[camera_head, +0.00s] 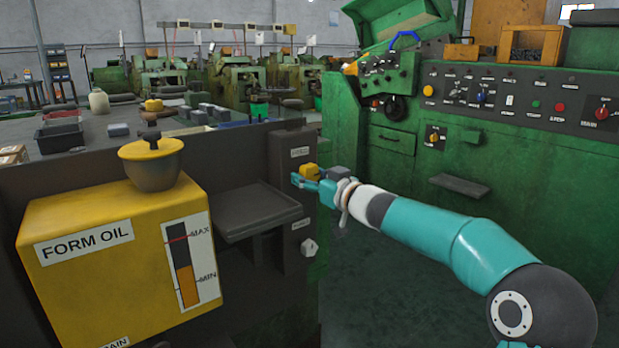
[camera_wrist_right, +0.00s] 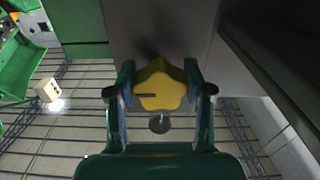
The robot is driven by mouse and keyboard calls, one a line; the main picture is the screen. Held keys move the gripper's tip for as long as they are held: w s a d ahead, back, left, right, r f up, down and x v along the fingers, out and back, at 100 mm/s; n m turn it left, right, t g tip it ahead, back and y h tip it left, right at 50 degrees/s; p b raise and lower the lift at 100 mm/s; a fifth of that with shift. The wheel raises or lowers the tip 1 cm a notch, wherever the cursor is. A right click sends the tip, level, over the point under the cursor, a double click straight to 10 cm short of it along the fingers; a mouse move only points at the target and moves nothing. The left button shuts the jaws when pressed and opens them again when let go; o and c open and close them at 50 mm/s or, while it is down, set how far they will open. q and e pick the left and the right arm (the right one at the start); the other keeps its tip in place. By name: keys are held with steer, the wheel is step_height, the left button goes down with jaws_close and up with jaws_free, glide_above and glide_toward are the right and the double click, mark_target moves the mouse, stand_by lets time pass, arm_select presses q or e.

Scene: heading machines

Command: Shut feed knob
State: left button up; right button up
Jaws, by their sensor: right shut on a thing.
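The feed knob is a yellow lobed knob (camera_head: 309,171) on the dark panel to the right of the yellow oil tank. A small label sits above it on the panel. My right gripper (camera_head: 306,181) is at the knob, its arm coming in from the right. In the right wrist view the yellow knob (camera_wrist_right: 160,84) sits between the two fingers of the right gripper (camera_wrist_right: 161,92), which are shut on its sides. A dark slot line shows on the knob's left half. My left gripper is not in view.
A grey-white knob (camera_head: 309,247) is lower on the same panel. A dark tray (camera_head: 258,212) juts out left of the panel. The yellow form oil tank (camera_head: 110,270) stands at the left. A green machine (camera_head: 530,170) with controls stands at the right, with open floor between.

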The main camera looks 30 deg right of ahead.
steer(key=n+p, duration=0.1)
steer(key=n, duration=0.6)
steer(key=shift+d+n, duration=0.1)
steer(key=shift+n, duration=0.3)
steer(key=n, duration=0.4)
steer(key=shift+n+b, duration=0.3)
steer(key=n+b, duration=0.1)
steer(key=n, duration=0.4)
